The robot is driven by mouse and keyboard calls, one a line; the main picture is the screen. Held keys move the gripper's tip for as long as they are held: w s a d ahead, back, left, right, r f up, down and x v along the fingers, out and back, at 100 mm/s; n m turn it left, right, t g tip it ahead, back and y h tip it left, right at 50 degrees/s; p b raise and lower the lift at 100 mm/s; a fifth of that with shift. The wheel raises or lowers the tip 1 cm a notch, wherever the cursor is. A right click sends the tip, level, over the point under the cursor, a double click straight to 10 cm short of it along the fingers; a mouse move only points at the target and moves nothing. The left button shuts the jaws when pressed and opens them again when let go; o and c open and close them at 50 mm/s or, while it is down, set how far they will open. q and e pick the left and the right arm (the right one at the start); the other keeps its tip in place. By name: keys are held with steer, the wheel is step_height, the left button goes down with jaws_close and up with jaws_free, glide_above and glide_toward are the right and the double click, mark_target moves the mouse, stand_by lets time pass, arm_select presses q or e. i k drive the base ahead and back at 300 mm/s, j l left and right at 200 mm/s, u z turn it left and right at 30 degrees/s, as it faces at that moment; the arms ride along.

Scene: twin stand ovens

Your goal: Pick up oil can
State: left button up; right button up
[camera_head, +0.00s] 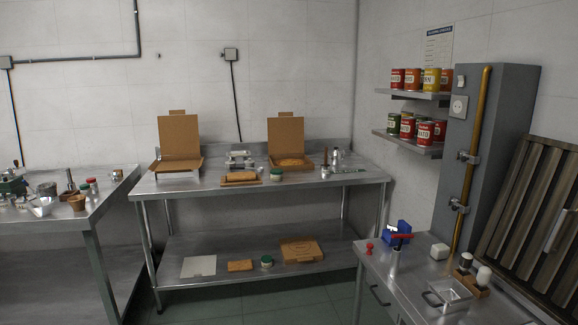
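I cannot make out for certain which item is the oil can. Several coloured cans stand on two wall shelves at the right, among them a yellow can (431,80) on the upper shelf (412,94) and red cans on the lower shelf (425,148). Their labels are too small to read surely. Small metal containers (335,158) stand at the right end of the middle steel table (220,181). A dark pot-like item (70,181) stands on the left table. Neither of my grippers is in view.
The left table (110,190) holds bowls and jars. Open cardboard boxes (179,137) stand on the middle table, with a flat box (301,250) on its lower shelf. The right counter (395,285) holds a blue item and a metal tray. Floor shows between the tables.

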mark_target(335, 158)
steer(key=i+z, duration=0.15)
steer(key=z, duration=0.55)
steer(key=i+j+z, duration=0.75)
steer(key=j, duration=0.4)
